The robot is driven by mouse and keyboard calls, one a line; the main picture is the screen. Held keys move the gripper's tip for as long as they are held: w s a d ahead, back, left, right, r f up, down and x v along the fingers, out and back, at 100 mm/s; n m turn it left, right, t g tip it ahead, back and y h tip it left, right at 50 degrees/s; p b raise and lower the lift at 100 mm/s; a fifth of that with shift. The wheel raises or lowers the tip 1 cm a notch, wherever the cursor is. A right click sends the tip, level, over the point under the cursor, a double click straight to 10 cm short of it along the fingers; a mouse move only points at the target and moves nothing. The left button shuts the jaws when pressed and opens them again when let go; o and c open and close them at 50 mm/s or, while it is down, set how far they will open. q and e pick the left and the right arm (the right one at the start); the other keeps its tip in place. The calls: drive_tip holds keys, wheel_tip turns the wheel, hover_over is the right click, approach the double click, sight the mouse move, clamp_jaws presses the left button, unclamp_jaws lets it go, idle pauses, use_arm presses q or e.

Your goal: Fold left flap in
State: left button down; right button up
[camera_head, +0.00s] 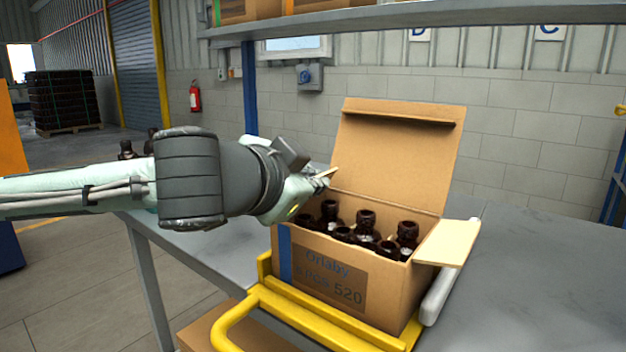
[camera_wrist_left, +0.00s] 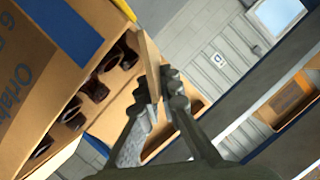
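An open cardboard box (camera_head: 325,280) holds several dark amber bottles (camera_head: 366,222). Its back lid (camera_head: 395,155) stands up and its right flap (camera_head: 448,243) sticks outward. The left flap (camera_head: 333,172) is mostly hidden behind my left gripper (camera_head: 322,180), at the box's left side. In the left wrist view, the flap (camera_wrist_left: 149,62) shows nearly edge-on, between the fingertips of my left gripper (camera_wrist_left: 158,92). The fingers are close together, with one on each side of the flap, and look shut on it. My right gripper is not in view.
A shelf (camera_head: 420,17) runs above and behind. The table's right part is clear. More dark bottles (camera_head: 127,150) stand behind my left arm.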

use_arm(q)
drive_tip(key=shift+d+f, duration=0.1)
drive_tip(key=shift+f, duration=0.05)
drive_tip(key=m+b, duration=0.1)
drive_tip(key=f+m+t+y+b, duration=0.1)
drive_tip(key=m, duration=0.1)
drive_tip(key=shift+s+d+b, duration=0.3)
drive_tip(key=shift+d+b, duration=0.1)
drive_tip(key=shift+r, duration=0.1)
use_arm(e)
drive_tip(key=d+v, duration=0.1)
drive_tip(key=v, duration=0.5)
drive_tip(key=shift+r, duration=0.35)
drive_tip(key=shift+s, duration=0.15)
use_arm(q)
drive_tip(key=c, duration=1.7)
unclamp_jaws()
drive_tip(key=shift+c, duration=0.2)
